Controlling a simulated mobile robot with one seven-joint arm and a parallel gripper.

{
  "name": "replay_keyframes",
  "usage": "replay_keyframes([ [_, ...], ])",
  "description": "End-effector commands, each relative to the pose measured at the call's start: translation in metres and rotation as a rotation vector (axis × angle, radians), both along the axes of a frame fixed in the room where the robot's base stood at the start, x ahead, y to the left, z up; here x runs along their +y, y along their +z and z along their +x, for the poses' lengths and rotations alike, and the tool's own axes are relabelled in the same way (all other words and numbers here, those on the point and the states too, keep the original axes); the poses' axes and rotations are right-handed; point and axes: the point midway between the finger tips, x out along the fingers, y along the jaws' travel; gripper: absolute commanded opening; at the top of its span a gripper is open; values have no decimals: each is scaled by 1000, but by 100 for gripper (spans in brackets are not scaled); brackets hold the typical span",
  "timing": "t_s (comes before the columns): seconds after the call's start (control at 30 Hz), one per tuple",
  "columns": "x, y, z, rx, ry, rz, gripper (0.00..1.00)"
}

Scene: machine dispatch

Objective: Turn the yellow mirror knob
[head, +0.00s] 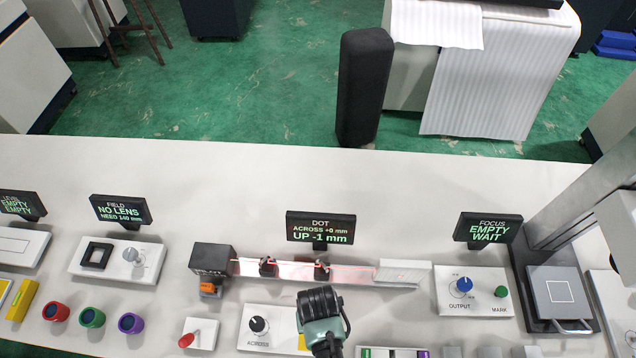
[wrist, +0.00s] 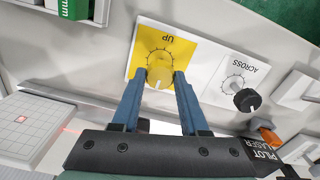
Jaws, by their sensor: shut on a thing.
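The yellow mirror knob (wrist: 160,72) sits on a yellow plate marked UP (wrist: 150,45) in the wrist view. My gripper (wrist: 159,77) has its two blue fingers on either side of the knob, shut on it. In the head view my arm hides the knob, and only a sliver of the yellow plate (head: 302,343) shows. The black ACROSS knob (wrist: 247,100) is beside it on the white part of the panel, also in the head view (head: 258,325). The DOT display (head: 320,227) reads ACROSS +0 mm, UP -1 mm.
A red beam runs from the dark laser box (head: 212,259) past two small mirror mounts to a white block (head: 403,272). The blue OUTPUT knob (head: 464,285) is to the right. The bench's far side is clear.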

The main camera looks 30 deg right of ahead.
Motion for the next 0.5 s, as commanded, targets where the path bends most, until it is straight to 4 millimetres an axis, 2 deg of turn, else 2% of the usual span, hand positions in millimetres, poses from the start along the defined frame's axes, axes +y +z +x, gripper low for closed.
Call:
replay_keyframes([
  [0.23,0,2,0,0,-136,0,0],
  [0.5,0,0,1,0,-157,0,0],
])
